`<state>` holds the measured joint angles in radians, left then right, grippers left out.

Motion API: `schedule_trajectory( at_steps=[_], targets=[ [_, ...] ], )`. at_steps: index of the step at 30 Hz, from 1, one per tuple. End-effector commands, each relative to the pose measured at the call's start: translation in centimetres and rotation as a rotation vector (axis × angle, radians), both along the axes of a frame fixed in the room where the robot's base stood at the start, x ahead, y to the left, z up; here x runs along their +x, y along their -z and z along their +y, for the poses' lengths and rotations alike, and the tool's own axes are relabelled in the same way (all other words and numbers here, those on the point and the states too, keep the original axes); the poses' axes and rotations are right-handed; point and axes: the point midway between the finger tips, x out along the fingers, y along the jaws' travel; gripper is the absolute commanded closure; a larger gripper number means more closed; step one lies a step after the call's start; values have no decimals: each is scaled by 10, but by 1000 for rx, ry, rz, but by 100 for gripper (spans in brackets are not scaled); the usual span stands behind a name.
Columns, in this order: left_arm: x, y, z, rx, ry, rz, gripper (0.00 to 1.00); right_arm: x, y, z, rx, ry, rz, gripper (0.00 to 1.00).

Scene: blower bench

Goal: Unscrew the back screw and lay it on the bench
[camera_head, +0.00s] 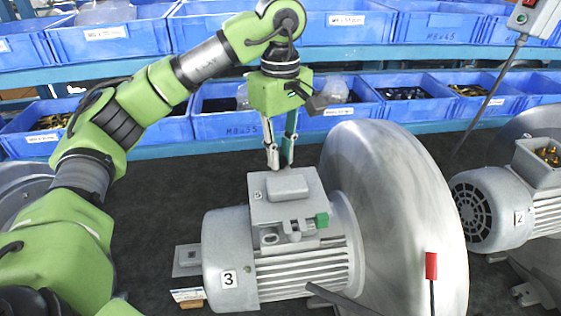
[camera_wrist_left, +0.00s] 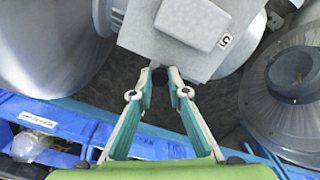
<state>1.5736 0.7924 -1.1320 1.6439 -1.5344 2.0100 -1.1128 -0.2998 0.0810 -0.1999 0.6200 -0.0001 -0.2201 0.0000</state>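The grey motor marked 3 (camera_head: 300,268) stands on the bench with its terminal box (camera_head: 270,205) on top. The box's grey lid (camera_head: 290,184) shows at its far side. My left gripper (camera_head: 275,164) points down at the box's far edge. In the left wrist view its fingertips (camera_wrist_left: 160,76) are close together, with a small dark piece between them at the box edge. This looks like the back screw (camera_wrist_left: 160,73), with a finger against each side. Its shank is hidden, and I cannot tell whether it is still seated. My right gripper is not in view.
A large round blower housing (camera_head: 385,190) stands right of the motor. Another motor marked 2 (camera_head: 495,212) is further right. Blue bins (camera_head: 228,125) line the back shelves. Dark bench (camera_head: 190,180) is bare left of and behind the motor. A small plate (camera_head: 188,260) lies beside it.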

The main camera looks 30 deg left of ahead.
Motion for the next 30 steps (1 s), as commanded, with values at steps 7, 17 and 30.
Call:
schedule_trajectory(
  at_steps=[7, 17, 30],
  targets=[
    [0, 0, 0, 0, -131, 1, 100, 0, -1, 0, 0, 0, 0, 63],
    [0, 0, 0, 1, -567, 2, 100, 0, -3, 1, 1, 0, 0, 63],
    [-1, 0, 0, 2, -1144, 2, 100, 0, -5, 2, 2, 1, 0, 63]
  ],
)
